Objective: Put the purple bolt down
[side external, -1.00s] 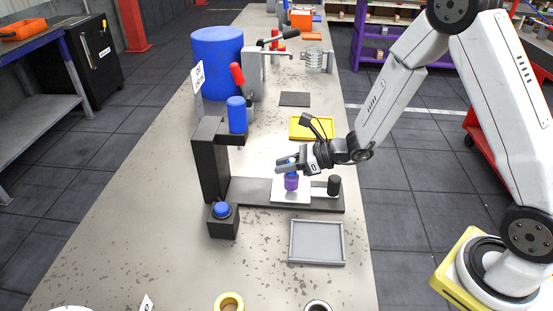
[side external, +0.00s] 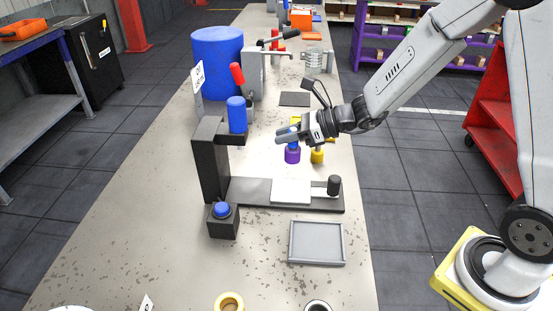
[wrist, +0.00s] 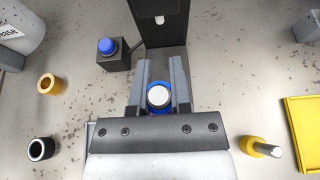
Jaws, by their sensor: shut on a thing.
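The purple bolt (side external: 292,155) hangs head down below my gripper (side external: 287,135), with a blue ring (side external: 294,143) around its upper part. My gripper is shut around this assembly, beyond the press's white plate (side external: 291,190). In the wrist view, the blue ring (wrist: 159,84) and the pale round top of the bolt (wrist: 159,97) sit between the fingers of my gripper (wrist: 160,68). The purple head is hidden there. I cannot tell how far the bolt is above the bench.
A yellow bolt (side external: 317,156) stands right of the held bolt. The yellow tray (wrist: 304,135) is at the wrist view's right. The black press (side external: 209,165) has a blue ram (side external: 237,115) and button (side external: 222,210). A grey tray (side external: 316,262) lies nearer. A dark mat (side external: 295,99) lies behind.

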